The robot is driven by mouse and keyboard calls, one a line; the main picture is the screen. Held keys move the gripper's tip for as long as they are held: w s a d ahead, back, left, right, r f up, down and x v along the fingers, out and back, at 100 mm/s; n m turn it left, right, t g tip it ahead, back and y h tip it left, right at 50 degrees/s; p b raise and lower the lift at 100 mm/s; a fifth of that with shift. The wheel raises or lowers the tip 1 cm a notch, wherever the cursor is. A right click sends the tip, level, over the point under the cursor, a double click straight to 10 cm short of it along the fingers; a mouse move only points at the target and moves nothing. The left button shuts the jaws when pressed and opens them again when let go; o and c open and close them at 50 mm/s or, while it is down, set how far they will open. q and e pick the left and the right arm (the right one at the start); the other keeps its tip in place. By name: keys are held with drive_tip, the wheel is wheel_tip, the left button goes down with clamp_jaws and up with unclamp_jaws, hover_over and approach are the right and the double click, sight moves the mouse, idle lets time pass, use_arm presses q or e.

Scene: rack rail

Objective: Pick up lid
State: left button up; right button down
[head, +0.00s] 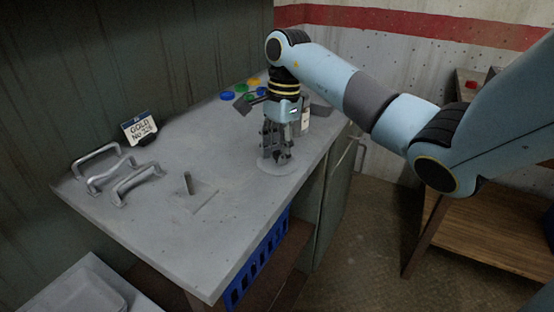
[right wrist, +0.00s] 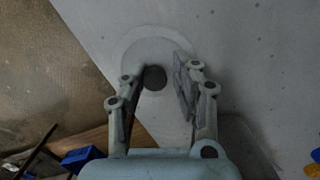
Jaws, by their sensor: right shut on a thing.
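The lid (head: 264,169) is a pale grey round disc lying on the grey bench top near its right edge. In the right wrist view the lid (right wrist: 138,48) shows as a pale disc with a dark round knob (right wrist: 154,78) at its middle. My right gripper (head: 276,156) points straight down over the lid, and its fingers are shut on the lid's knob. In the right wrist view the fingers (right wrist: 157,80) stand on both sides of the knob. The fingers hide part of the lid in the head view. My left gripper is not in view.
A bottle (head: 305,121) stands just behind the right gripper, with several coloured caps (head: 239,88) farther back. A small sign (head: 139,128), several metal handles (head: 108,176) and a plate with an upright peg (head: 188,183) are at left. A blue crate (head: 258,262) sits below the bench.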

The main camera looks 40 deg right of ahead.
drive_tip(key=shift+s+f, duration=0.1)
drive_tip(key=shift+f, duration=0.15)
